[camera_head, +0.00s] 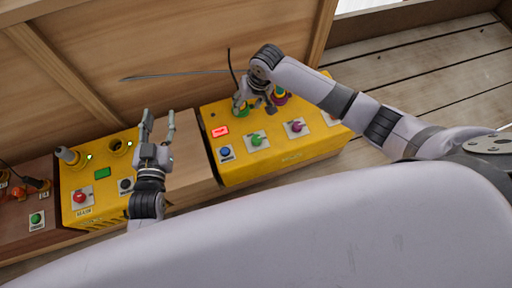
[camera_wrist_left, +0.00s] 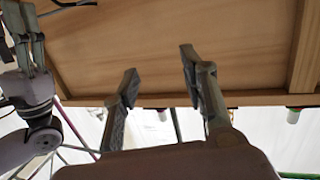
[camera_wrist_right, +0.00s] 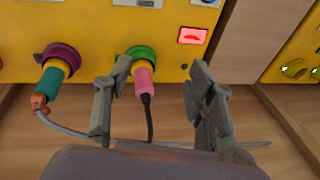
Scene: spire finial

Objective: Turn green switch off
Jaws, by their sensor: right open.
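The green switch (camera_head: 258,141) is a small green lever on a pale plate on the front panel of the right yellow box (camera_head: 215,168). It lies between a blue button and a purple switch (camera_head: 296,126). My right gripper (camera_head: 255,107) is open above the back of this box. In the right wrist view its open fingers (camera_wrist_right: 158,68) frame a pink plug (camera_wrist_right: 145,82) in a green socket ring (camera_wrist_right: 140,54); contact is not clear. My left gripper (camera_head: 160,115) is open and empty, raised near the gap between the yellow boxes; its open fingers (camera_wrist_left: 158,65) show in the left wrist view.
A red lit display (camera_head: 219,131) sits above the blue button (camera_head: 225,152). A teal plug (camera_wrist_right: 50,82) stands in a purple ring beside the pink one; cables trail from both. The left yellow box (camera_head: 100,209) has a red button (camera_head: 81,198). A wooden wall stands behind.

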